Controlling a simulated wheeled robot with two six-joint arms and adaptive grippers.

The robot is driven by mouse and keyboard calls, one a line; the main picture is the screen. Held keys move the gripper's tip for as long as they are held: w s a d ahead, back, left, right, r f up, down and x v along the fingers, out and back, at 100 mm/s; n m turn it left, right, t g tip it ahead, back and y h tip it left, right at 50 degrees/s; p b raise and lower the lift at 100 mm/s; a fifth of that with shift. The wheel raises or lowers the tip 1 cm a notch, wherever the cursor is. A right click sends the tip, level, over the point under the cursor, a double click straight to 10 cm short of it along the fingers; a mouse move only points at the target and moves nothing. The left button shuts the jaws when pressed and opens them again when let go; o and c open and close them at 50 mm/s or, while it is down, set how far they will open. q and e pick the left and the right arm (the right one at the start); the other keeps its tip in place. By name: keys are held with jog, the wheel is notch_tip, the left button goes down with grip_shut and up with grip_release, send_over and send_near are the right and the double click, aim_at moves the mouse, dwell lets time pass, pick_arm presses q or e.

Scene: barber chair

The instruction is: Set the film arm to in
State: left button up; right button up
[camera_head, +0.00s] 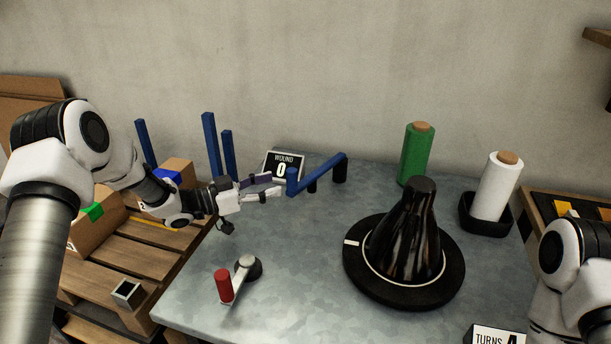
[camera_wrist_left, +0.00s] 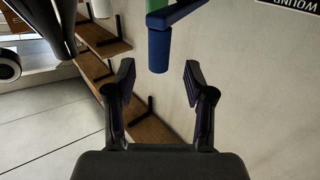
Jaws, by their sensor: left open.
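The film arm is a blue bar (camera_head: 322,171) on black posts near the back of the grey table. In the left wrist view the handle (camera_wrist_left: 159,50) is just ahead of the fingertips, in line with the gap, and part of the bar (camera_wrist_left: 178,13) runs up to the right. My left gripper (camera_head: 274,185) is open and empty, just left of the handle, with its fingers pointing at it. I cannot tell whether they touch. My right gripper is out of view; only part of that arm shows at lower right.
A "WOUND 0" sign (camera_head: 284,166) stands behind the gripper. A black-wrapped cone on a turntable (camera_head: 355,270), a green roll (camera_head: 414,155) and a white roll (camera_head: 497,185) stand to the right. A red-handled crank (camera_head: 224,285) is at the front left. The table between is clear.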

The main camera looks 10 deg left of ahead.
aim_at(292, 179)
pick_arm(q)
jog(key=x, duration=0.6)
jog(key=shift+w+d, duration=0.1)
jog(key=shift+d, duration=0.1)
jog(key=shift+a, duration=0.1)
grip_shut()
